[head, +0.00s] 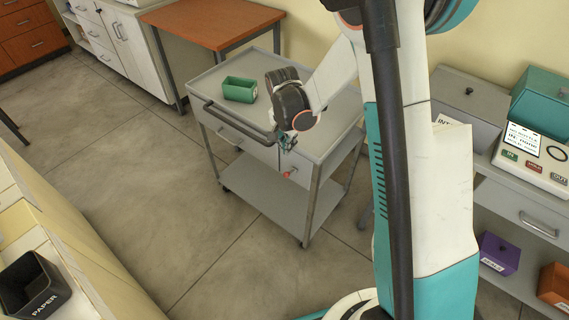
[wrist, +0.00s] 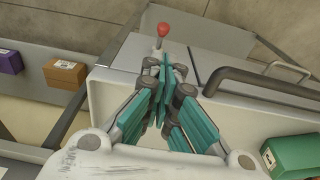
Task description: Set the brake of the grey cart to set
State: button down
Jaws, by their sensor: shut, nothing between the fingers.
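The grey cart (head: 328,135) stands in the middle of the head view, with a dark push handle along its front edge. The handle (wrist: 250,76) also shows in the wrist view. A small lever with a red knob (head: 288,173) sticks out of the cart's front side; the red knob (wrist: 163,29) shows at the top of the wrist view. My gripper (head: 288,143) is shut and empty at the front edge of the cart, just above the knob in the head view. In the wrist view my gripper (wrist: 165,72) points toward the knob, apparently apart from it. The brake's setting cannot be read.
A green bin (head: 240,89) stands on the cart's top. A wooden-topped table (head: 212,25) is behind it. At right is a counter with a teal-lidded device (head: 540,140), with purple (head: 498,253) and orange (head: 554,284) bins below. Floor in front of the cart is clear.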

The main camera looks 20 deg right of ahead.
jog(key=shift+f, duration=0.1)
jog(key=b, duration=0.4)
send_near(290, 172)
jog(key=f, duration=0.3)
jog(key=d+f, duration=0.1)
jog(key=f, duration=0.1)
jog(key=shift+w+f, duration=0.1)
jog(key=shift+w, duration=0.3)
jog(key=shift+w+a, duration=0.1)
